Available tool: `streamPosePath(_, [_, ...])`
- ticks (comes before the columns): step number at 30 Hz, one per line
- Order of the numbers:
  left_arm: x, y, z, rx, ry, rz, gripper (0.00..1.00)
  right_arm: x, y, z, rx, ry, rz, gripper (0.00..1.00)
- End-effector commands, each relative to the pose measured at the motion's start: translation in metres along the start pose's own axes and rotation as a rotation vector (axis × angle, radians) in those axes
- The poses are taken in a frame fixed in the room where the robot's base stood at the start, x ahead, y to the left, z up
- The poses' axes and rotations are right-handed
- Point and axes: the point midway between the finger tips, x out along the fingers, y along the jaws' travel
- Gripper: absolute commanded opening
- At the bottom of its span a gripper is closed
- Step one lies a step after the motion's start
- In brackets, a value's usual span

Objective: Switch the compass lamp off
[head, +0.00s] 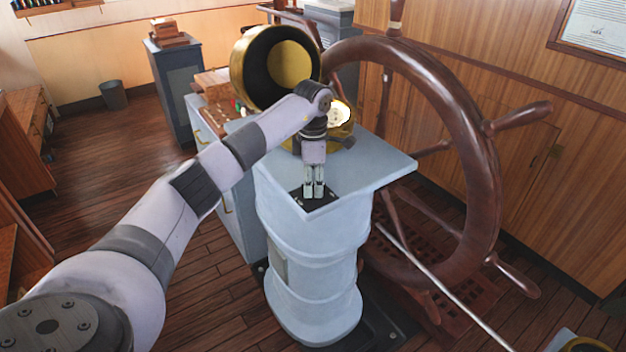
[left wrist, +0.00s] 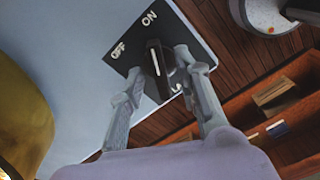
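The compass (head: 338,113) sits in a brass housing on top of the pale blue pedestal (head: 312,245); its dial looks bright. A large brass hood (head: 262,52) stands tilted open beside it. The black switch plate (head: 325,205) is at the pedestal top's near corner. In the left wrist view, the plate (left wrist: 197,38) reads OFF and ON. Its black knob (left wrist: 158,65) has a white line whose upper end points roughly toward ON. My left gripper (head: 314,194) points down over the plate; its fingers (left wrist: 160,72) are apart, one on each side of the knob. Firm contact cannot be told.
A big wooden steering wheel (head: 478,170) stands close to the pedestal on the right. A dark blue cabinet (head: 178,90) and a bin (head: 113,95) are further back left. Open plank floor (head: 90,185) lies to the left.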

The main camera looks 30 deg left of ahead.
Motion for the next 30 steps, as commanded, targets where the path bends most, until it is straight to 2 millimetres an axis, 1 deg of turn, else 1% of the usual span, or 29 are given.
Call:
streamPosePath(9, [0.0036,0.0000,0.0004,0.001,-0.001,0.000,0.31,-0.0007,0.0034,0.0008,-0.002,-0.001,0.004,0.55])
streamPosePath(23, [0.0033,0.0000,0.0003,0.001,-0.001,0.000,0.01,-0.0007,0.0032,0.0003,-0.002,0.000,0.004,0.55])
streamPosePath(30, [0.0031,0.0000,0.0003,0.001,-0.001,0.000,0.00,-0.0007,0.0031,0.0000,-0.002,0.000,0.003,0.55])
